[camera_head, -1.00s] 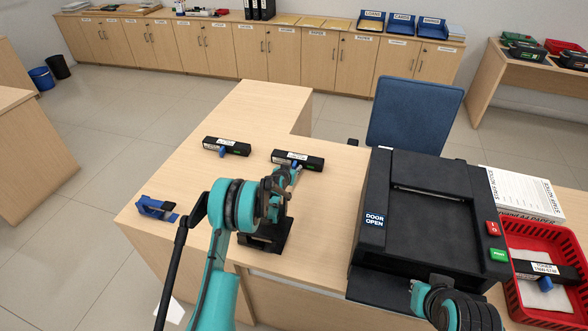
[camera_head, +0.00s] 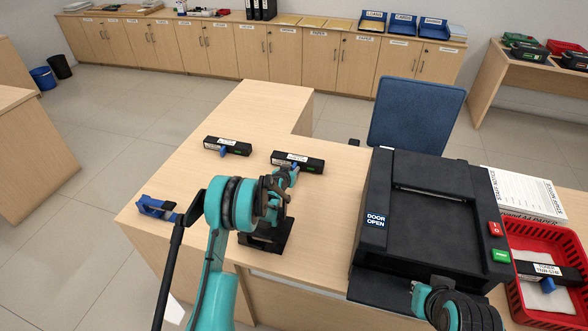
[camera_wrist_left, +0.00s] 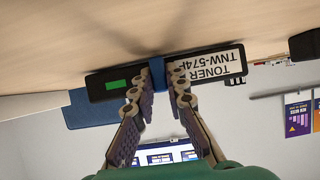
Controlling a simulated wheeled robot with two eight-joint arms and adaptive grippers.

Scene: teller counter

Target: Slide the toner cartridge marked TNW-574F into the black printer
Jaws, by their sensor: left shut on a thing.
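The toner cartridge marked TNW-574F (camera_wrist_left: 208,66) shows upside down in the left wrist view, a long black block with a white label, green patch and blue grip (camera_wrist_left: 158,74). In the head view this cartridge (camera_head: 312,165) lies on the counter behind my left arm. My left gripper (camera_head: 287,178) is at its near side; in the left wrist view my gripper (camera_wrist_left: 158,90) is shut on the blue grip. The black printer (camera_head: 425,205) stands to the right, with "DOOR OPEN" on its top. My right arm shows at the bottom, but its fingers do not.
A red tray (camera_head: 562,240) right of the printer holds a third cartridge (camera_head: 552,271). A blue chair (camera_head: 418,115) stands behind the counter. The counter between cartridge and printer is mostly clear.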

